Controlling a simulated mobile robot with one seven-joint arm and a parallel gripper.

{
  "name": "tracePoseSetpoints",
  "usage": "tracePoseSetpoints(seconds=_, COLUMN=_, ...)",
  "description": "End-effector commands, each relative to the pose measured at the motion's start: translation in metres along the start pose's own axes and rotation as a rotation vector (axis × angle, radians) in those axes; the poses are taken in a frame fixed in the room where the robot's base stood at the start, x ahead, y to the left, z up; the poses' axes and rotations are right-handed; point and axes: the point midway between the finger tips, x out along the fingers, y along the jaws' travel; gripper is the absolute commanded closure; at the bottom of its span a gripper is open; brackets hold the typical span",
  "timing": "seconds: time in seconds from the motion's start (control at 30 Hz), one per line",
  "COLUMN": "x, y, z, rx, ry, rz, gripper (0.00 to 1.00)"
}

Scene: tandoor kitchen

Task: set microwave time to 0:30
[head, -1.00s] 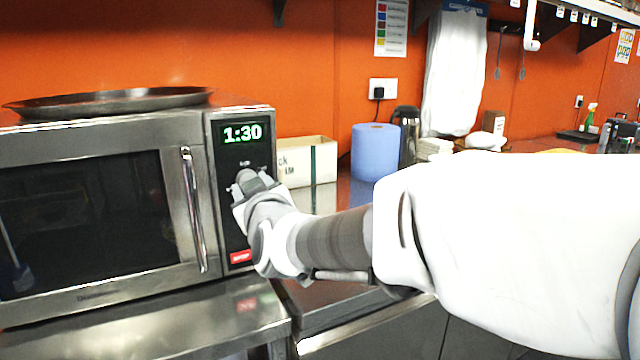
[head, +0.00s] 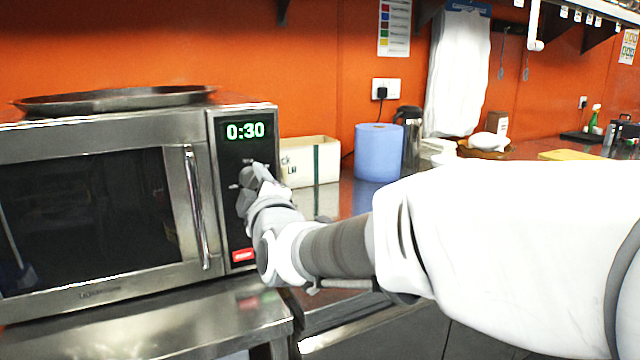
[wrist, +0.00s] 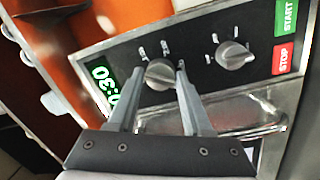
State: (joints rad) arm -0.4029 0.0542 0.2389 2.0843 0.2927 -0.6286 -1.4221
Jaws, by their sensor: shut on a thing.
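The microwave (head: 90,140) stands on a steel counter at the left in the head view. Its green display (head: 245,130) reads 0:30. In the wrist view, my gripper (wrist: 166,76) is shut on the upper knob (wrist: 160,74), with one finger on each side of it. In the head view my gripper (head: 250,178) is at the control panel below the display and hides most of the knobs. A second knob (wrist: 234,54) is apart from the fingers, near the green START button (wrist: 286,17) and the red STOP button (wrist: 284,58).
A round pan (head: 115,99) lies on top of the microwave. The door handle (head: 196,205) is left of the panel.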

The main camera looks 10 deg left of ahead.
Motion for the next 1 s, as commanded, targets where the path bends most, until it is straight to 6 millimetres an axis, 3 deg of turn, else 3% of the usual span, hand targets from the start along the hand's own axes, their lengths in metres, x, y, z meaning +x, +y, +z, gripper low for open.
tracePoseSetpoints(seconds=0.7, x=0.0002, y=0.0009, z=-0.0017, rx=-0.078, ry=0.009, rz=0.007, gripper=1.00)
tracePoseSetpoints(seconds=0.73, x=0.0002, y=0.0009, z=-0.0017, rx=-0.078, ry=0.009, rz=0.007, gripper=0.48)
tracePoseSetpoints(seconds=0.87, x=0.0001, y=0.0005, z=-0.0012, rx=-0.078, ry=0.008, rz=0.006, gripper=0.25)
tracePoseSetpoints(seconds=1.0, x=0.0000, y=0.0001, z=-0.0005, rx=-0.077, ry=0.006, rz=0.005, gripper=0.22)
